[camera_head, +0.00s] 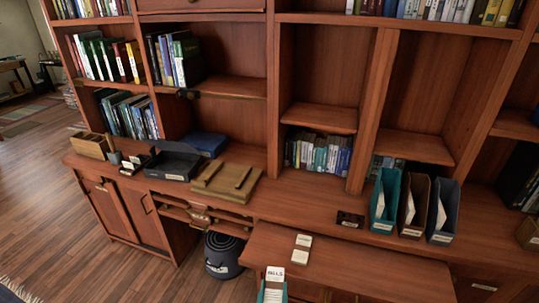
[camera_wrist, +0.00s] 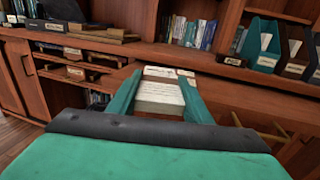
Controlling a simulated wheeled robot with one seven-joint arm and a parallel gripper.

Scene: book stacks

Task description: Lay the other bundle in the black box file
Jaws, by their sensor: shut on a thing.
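My teal gripper (camera_head: 272,291) is at the bottom of the head view, shut on a white paper bundle (camera_head: 274,273) with a lettered label. In the wrist view the held bundle (camera_wrist: 160,98) sits between my two fingers. Another pale bundle (camera_head: 302,246) lies on the pull-out board just beyond; part of it shows past the held one in the wrist view (camera_wrist: 160,72). The black box file (camera_head: 445,228) stands upright at the right end of a row of three, with pale paper showing inside. It is partly cut off at the wrist view's right edge (camera_wrist: 316,66).
A teal box file (camera_head: 386,190) and a brown box file (camera_head: 415,195) stand left of the black one. A small dark labelled box (camera_head: 350,219) is near them. The pull-out board (camera_head: 360,272) is largely clear. Black trays (camera_head: 173,165) and wooden boards (camera_head: 225,182) lie at left.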

